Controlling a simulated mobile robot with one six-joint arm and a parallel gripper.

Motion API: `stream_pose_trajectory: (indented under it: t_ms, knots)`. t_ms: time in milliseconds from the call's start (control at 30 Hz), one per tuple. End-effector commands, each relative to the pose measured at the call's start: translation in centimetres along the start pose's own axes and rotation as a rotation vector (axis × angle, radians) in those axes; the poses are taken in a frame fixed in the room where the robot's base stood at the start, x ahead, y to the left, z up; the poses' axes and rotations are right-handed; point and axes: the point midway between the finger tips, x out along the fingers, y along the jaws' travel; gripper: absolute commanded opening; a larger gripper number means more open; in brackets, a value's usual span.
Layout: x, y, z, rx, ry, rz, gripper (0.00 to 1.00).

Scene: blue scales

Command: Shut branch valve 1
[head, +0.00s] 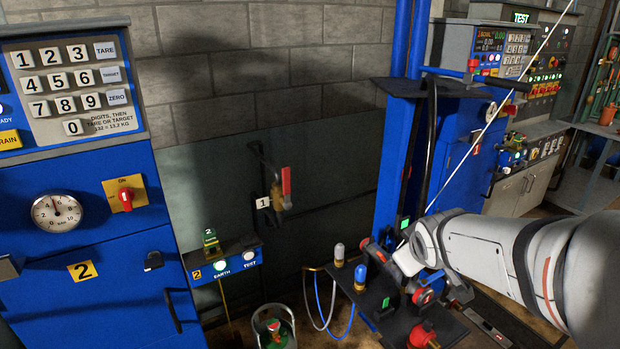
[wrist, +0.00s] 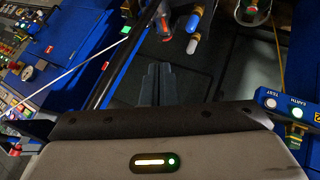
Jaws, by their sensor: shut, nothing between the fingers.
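Branch valve 1 (head: 279,196) is on the dark wall panel in the head view, left of the blue column. It has a brass-coloured body and a red lever (head: 286,181) that stands upright. A white tag marked 1 (head: 263,202) is just left of it. My gripper (wrist: 157,70) is shut and empty in the wrist view, its two dark fingers together. In the head view my arm reaches in from the right and ends low beside the column, apart from the valve and to its right. The fingertips are hard to make out there.
A blue cabinet marked 2 (head: 95,240) stands at the left. A small EARTH/TEST box (head: 226,264) sits below left of the valve. Blue and grey capped fittings with hoses (head: 360,275) stand near my arm. The blue column (head: 395,150) rises right of the valve.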

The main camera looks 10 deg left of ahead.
Motion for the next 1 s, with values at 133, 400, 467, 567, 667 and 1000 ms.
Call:
stream_pose_trajectory:
  t_ms: [133, 400, 467, 567, 667, 1000]
  knots:
    - [4.9, -0.1, -8.3, -0.360, 0.283, 0.073, 0.00]
    - [8.7, -7.1, -20.3, -0.921, 0.853, 0.197, 0.00]
    - [8.7, -8.9, -21.6, -0.998, 0.964, 0.220, 0.00]
    - [8.6, -11.3, -23.0, -1.085, 1.109, 0.251, 0.00]
    - [8.3, -12.8, -23.6, -1.130, 1.202, 0.272, 0.00]
    - [9.1, -15.0, -26.9, -1.152, 1.255, 0.282, 0.00]
